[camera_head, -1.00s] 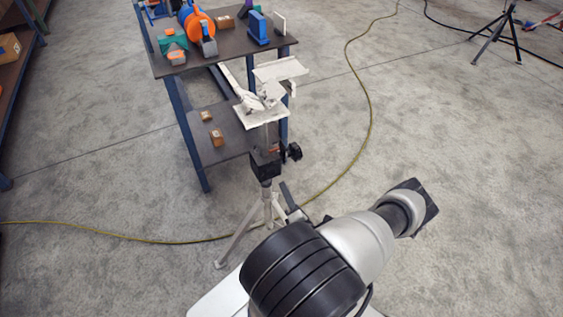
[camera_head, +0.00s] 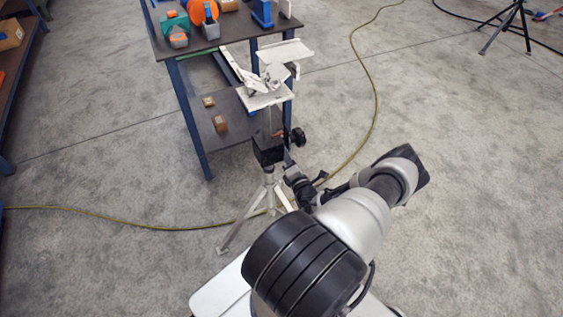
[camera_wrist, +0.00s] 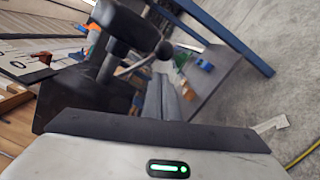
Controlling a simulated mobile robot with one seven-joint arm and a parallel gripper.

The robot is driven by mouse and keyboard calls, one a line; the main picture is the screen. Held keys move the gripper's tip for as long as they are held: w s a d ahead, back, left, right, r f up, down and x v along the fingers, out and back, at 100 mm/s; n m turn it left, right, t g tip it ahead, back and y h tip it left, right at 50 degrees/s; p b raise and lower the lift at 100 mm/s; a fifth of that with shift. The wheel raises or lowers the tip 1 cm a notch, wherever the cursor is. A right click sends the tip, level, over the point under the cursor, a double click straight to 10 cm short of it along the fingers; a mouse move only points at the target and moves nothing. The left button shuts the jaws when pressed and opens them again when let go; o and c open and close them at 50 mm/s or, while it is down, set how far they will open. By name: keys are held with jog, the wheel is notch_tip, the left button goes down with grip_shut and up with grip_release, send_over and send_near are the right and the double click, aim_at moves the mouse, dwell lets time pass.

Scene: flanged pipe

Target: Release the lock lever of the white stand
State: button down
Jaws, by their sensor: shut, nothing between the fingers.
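The white stand (camera_head: 265,96) stands upright on a tripod in the head view, with a black collar (camera_head: 268,150) below its white top. A black knob (camera_head: 298,137) sticks out to the right of the post; I take it to be the lock lever. In the wrist view, a large black knob with a stem (camera_wrist: 128,30) is close at the upper left, beside my gripper. My gripper (camera_head: 291,172) is near the collar, below the knob. Its grey fingers (camera_wrist: 165,100) are together and hold nothing. I cannot tell whether they touch the stand.
A dark table with blue legs (camera_head: 235,28) stands behind the stand, carrying several coloured items. Small brown boxes (camera_head: 221,124) are on its lower shelf. A yellow cable (camera_head: 120,224) runs over the floor. The concrete floor to the right is mostly clear.

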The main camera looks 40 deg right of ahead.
jog(key=shift+s+d+r, duration=0.1)
jog(key=shift+d+r, duration=0.2)
jog(key=shift+d, duration=0.35)
jog(key=shift+s+d+r, duration=0.15)
jog(key=shift+d+r, duration=0.35)
jog(key=shift+r, duration=0.1)
jog(key=shift+f, duration=0.1)
